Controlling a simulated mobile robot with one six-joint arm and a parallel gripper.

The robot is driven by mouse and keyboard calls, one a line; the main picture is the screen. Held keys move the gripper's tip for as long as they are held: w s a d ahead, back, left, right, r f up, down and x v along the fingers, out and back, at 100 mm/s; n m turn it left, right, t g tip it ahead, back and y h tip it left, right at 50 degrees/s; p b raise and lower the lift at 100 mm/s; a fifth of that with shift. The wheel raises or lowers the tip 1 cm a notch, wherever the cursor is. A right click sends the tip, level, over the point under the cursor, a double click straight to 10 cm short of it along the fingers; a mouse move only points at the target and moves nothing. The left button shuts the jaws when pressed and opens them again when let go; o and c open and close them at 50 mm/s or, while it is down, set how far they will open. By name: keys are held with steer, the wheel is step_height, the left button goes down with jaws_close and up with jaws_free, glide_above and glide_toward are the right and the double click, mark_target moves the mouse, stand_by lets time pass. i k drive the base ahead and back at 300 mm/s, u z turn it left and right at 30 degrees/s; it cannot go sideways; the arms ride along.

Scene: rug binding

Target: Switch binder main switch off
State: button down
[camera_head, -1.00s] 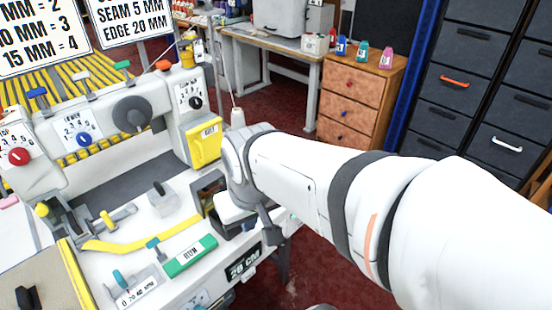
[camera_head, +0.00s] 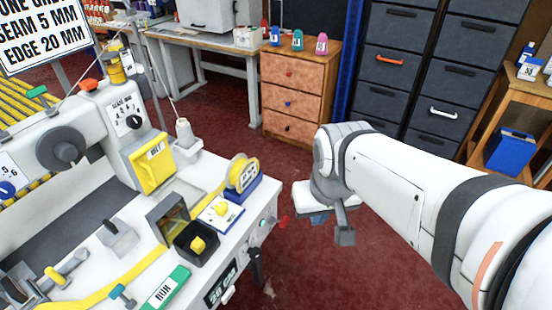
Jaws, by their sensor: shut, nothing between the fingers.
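The binder machine (camera_head: 125,150) fills the left side of the view, its bed reaching toward the middle. A red knob or lever (camera_head: 283,221), which may be the main switch, sticks out at the right end of its table; its position is too small to read. A small green round part (camera_head: 263,224) sits near it on the table's end face. My gripper (camera_head: 345,238) is shut and empty. It hangs in the air over the floor, to the right of the red knob and apart from it.
A yellow tape roll on a blue holder (camera_head: 246,190), a dark box (camera_head: 195,247) and a green RUN block (camera_head: 168,286) stand on the machine table. A wooden drawer unit (camera_head: 296,95) and dark cabinets (camera_head: 395,75) stand behind. Red floor (camera_head: 310,270) is open around the gripper.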

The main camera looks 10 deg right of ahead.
mark_target(283, 223)
steer(key=u, duration=1.75)
steer(key=k, duration=0.65)
steer(key=z, duration=1.25)
steer(key=i, duration=0.5)
